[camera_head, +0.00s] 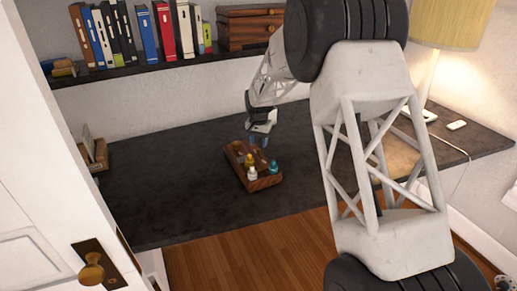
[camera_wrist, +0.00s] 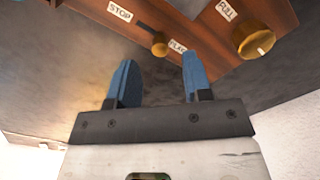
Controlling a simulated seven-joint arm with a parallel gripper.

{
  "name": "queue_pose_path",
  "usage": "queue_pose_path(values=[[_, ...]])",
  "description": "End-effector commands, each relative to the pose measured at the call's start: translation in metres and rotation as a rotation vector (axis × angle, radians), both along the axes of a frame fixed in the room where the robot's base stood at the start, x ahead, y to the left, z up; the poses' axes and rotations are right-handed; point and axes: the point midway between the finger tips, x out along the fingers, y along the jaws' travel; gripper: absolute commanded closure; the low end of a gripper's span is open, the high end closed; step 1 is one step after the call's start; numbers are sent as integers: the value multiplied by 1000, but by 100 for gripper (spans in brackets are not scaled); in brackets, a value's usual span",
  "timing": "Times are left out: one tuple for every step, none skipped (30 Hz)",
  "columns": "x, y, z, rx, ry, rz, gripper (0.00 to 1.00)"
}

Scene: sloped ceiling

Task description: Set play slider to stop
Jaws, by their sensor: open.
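A wooden box (camera_head: 264,184) lies on the dark desk in the head view, and its panel (camera_wrist: 90,7) fills the top of the wrist view. A small brass slider knob (camera_wrist: 159,46) sits at the PLAY label (camera_wrist: 179,47) end of a dark slot. The STOP label (camera_wrist: 120,12) is at the slot's other end, up and left. My gripper (camera_head: 260,140) is above the far part of the box. In the wrist view its blue fingers (camera_wrist: 158,72) are open and empty, and the slider knob appears just beyond the gap between them.
A larger brass knob (camera_wrist: 256,40) by a FULL label is right of the slider. A shelf of books (camera_head: 150,35) is behind, a lamp (camera_head: 450,22) at right. The desk left of the box is clear.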

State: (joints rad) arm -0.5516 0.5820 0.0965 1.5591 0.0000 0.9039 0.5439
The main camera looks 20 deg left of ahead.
Motion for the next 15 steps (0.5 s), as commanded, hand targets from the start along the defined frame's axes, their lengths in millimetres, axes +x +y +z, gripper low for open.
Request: queue_pose_path(values=[[0,0,-7,-1,2,0,55],[0,0,-11,-1,2,0,55],[0,0,-16,-1,2,0,55],[0,0,-19,-1,2,0,55],[0,0,-21,-1,2,0,55],[0,0,-24,0,1,0,55],[0,0,-27,0,0,0,55],[0,0,-28,0,0,0,55],[0,0,-31,0,0,0,55],[0,0,-32,0,0,0,55],[0,0,-33,0,0,0,55],[0,0,-34,0,0,0,55],[0,0,-35,0,0,0,55],[0,0,-35,0,0,0,55],[0,0,-36,0,0,0,55]])
